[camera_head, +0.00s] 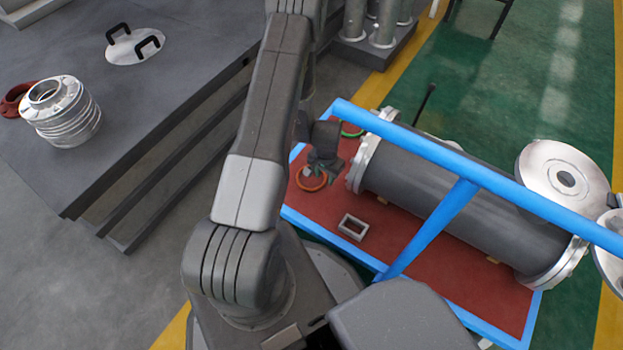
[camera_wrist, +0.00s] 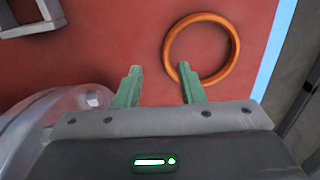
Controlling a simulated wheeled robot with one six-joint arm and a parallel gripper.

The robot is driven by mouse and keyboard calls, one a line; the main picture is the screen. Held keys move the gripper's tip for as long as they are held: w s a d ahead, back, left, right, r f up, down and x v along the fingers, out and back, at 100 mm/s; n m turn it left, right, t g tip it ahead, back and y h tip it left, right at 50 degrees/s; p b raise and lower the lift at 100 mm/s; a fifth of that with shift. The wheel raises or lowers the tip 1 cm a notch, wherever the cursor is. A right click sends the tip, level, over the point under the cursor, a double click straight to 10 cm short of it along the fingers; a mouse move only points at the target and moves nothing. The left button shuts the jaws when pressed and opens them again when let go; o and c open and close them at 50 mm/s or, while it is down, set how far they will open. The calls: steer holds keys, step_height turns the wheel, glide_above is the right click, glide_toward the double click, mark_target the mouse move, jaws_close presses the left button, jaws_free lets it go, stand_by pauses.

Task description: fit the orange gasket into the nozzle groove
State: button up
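The orange gasket (camera_head: 313,190) is a thin ring lying flat on the red cart deck, left of the grey shell's end. In the wrist view the gasket (camera_wrist: 236,50) is at upper right, whole and unheld. My gripper (camera_wrist: 159,75) is open, with two green fingers apart. Its right fingertip overlaps the gasket's lower left edge in the picture; I cannot tell whether they touch. The left fingertip is outside the ring. In the head view my gripper (camera_head: 316,171) is low beside the gasket. I cannot identify the nozzle groove for certain; a silver ribbed, flanged piece (camera_head: 62,112) stands at far left.
A grey flanged shell (camera_head: 450,200) lies along the cart deck (camera_head: 400,245). A blue rail (camera_head: 480,170) crosses above it. A grey stepped platform (camera_head: 150,100) is at left.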

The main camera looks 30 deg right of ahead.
mark_target(323, 184)
steer(key=f, duration=0.2)
steer(key=w+f+b, duration=0.1)
steer(key=f, duration=0.2)
steer(key=shift+d+f+b, duration=0.1)
steer(key=shift+f+b, duration=0.05)
steer(key=shift+b, duration=0.15)
jaws_close()
